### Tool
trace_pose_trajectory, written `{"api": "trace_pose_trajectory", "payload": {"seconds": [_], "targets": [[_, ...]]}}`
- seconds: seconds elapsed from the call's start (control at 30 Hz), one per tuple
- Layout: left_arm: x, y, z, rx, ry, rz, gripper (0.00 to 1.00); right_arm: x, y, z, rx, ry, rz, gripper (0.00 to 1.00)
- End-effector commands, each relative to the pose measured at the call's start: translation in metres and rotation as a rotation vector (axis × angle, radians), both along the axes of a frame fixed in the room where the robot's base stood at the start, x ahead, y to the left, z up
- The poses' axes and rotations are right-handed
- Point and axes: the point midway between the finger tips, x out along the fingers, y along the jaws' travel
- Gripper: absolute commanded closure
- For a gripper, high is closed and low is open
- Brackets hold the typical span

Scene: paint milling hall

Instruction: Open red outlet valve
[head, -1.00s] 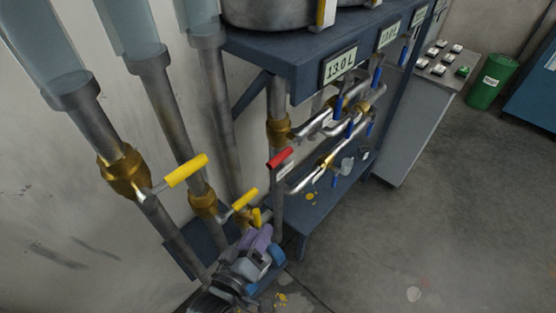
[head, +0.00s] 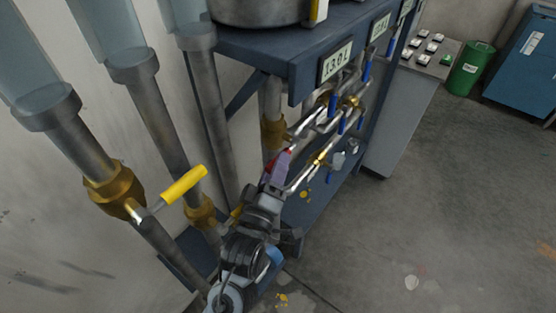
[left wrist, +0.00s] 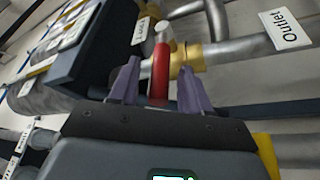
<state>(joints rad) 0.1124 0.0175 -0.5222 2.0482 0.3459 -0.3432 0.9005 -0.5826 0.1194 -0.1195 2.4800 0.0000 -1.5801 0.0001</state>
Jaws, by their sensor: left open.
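The red outlet valve handle (left wrist: 160,72) stands between the two purple fingers of my left gripper (left wrist: 160,66) in the left wrist view. The fingers are open, with a gap visible on each side of the handle. A brass valve body (left wrist: 187,58) and a pipe with an "Outlet" label (left wrist: 285,29) lie just beyond it. In the head view my left gripper (head: 281,164) is at the valve below the tank shelf and hides most of the red handle. My right gripper is not in view.
Yellow-handled valves (head: 183,185) sit on vertical pipes at the left. Several blue-handled valves (head: 341,124) are behind the gripper under the blue shelf (head: 262,48). A control cabinet (head: 402,124) and green bin (head: 470,68) stand further right. The floor at right is open.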

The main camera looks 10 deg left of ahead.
Motion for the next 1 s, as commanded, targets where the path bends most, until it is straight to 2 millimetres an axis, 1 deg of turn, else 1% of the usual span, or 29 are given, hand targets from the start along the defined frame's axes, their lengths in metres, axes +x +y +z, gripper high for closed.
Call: {"api": "trace_pose_trajectory", "payload": {"seconds": [0.1,0.2,0.53,0.57,0.7,0.87,1.0], "targets": [[0.011,-0.002,0.002,0.001,0.000,0.000,0.53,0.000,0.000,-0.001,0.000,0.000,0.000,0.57],[0.016,-0.003,0.004,0.000,0.000,0.000,0.53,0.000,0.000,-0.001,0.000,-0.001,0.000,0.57],[0.019,-0.003,0.004,0.000,0.001,0.001,0.53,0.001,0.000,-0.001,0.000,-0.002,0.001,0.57],[0.019,-0.003,0.004,0.000,0.001,0.001,0.54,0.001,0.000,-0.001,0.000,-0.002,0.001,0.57],[0.019,-0.003,0.004,0.000,0.001,0.001,0.76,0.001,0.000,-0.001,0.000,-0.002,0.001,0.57],[0.019,-0.003,0.004,0.000,0.001,0.001,1.00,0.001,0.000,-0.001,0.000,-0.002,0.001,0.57],[0.019,-0.003,0.004,0.000,0.001,0.001,1.00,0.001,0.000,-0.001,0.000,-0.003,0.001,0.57]]}}
